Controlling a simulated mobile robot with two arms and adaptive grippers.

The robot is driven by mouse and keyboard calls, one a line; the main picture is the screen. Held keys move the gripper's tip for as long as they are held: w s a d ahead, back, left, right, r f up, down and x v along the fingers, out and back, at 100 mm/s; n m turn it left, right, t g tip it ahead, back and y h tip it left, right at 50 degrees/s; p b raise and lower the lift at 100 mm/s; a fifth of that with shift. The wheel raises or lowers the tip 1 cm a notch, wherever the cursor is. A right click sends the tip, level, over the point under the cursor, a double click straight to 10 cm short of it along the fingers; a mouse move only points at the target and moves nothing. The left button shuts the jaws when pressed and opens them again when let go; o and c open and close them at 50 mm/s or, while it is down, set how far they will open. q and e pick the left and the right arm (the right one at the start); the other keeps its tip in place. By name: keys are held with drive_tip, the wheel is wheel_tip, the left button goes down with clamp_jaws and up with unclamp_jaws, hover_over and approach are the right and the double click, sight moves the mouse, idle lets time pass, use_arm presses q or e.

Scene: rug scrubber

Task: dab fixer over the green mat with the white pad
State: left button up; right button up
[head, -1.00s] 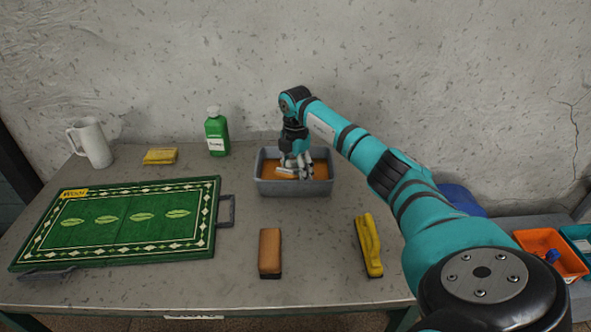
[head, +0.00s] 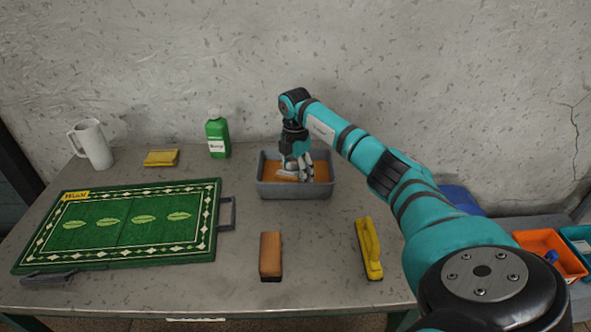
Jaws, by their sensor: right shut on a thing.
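The green mat (head: 120,232) with a white diamond border and a row of leaves lies on a board with handles at the left of the table. A grey tub (head: 296,190) of orange-brown liquid (head: 321,172) stands at the back middle. My right gripper (head: 297,172) reaches down into the tub and is shut on the white pad (head: 286,174). The pad is small and partly hidden by the fingers, at the liquid's surface; I cannot tell how deep it sits. My left gripper is not in view.
A brown block brush (head: 270,255) and a yellow-handled brush (head: 369,249) lie at the front. A green bottle (head: 217,137), a yellow sponge (head: 161,158) and a white jug (head: 92,145) stand behind the mat. An orange bin (head: 550,252) is at far right.

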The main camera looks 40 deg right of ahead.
sight(295, 163)
wheel_tip(295, 163, up, 11)
drive_tip(key=p, duration=0.7)
drive_tip(key=shift+d+f+p, duration=0.1)
drive_tip(key=shift+d+p, duration=0.05)
drive_tip(key=shift+p, duration=0.25)
drive_tip(key=shift+f, duration=0.1)
drive_tip(key=shift+w, duration=0.15)
idle(0.5)
